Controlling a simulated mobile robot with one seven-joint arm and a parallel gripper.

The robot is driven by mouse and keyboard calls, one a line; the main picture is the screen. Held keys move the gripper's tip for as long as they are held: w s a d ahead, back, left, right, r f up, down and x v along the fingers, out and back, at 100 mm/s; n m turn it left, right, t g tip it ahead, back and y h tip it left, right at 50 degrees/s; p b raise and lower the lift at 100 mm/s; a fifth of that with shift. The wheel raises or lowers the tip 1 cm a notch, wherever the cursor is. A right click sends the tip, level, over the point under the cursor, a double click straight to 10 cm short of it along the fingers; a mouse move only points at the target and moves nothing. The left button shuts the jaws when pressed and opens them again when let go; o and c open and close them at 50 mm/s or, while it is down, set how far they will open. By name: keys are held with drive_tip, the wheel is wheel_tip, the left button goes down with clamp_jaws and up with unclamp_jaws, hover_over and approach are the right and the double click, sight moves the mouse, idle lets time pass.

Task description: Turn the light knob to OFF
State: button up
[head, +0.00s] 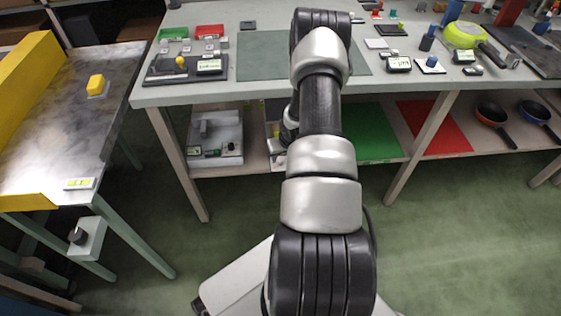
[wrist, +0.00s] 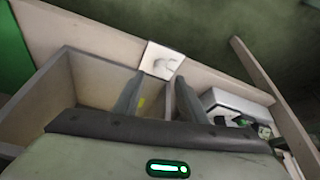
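A white square plate with a pale knob (wrist: 162,60) is on the front edge of the wooden shelf in the wrist view. It looks like the light knob; no marking on it is readable, so its setting cannot be told. My gripper (wrist: 158,92) is open, its two grey fingers apart with nothing gripped. The knob lies just beyond the fingertips, roughly between them; I cannot tell whether they touch it. In the head view my arm reaches to the lower shelf and its links hide most of the gripper and the knob.
Beside the gripper are an open wooden bin (wrist: 100,85) and a grey-white machine, which also shows in the head view (head: 215,138). The lower shelf (head: 256,150) is under the workbench (head: 270,92). A black knob on a grey box (head: 78,236) is on the left table's frame.

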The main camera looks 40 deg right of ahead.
sight(280, 159)
drive_tip(key=b+x, duration=0.1)
drive_tip(key=x, duration=0.4)
clamp_jaws()
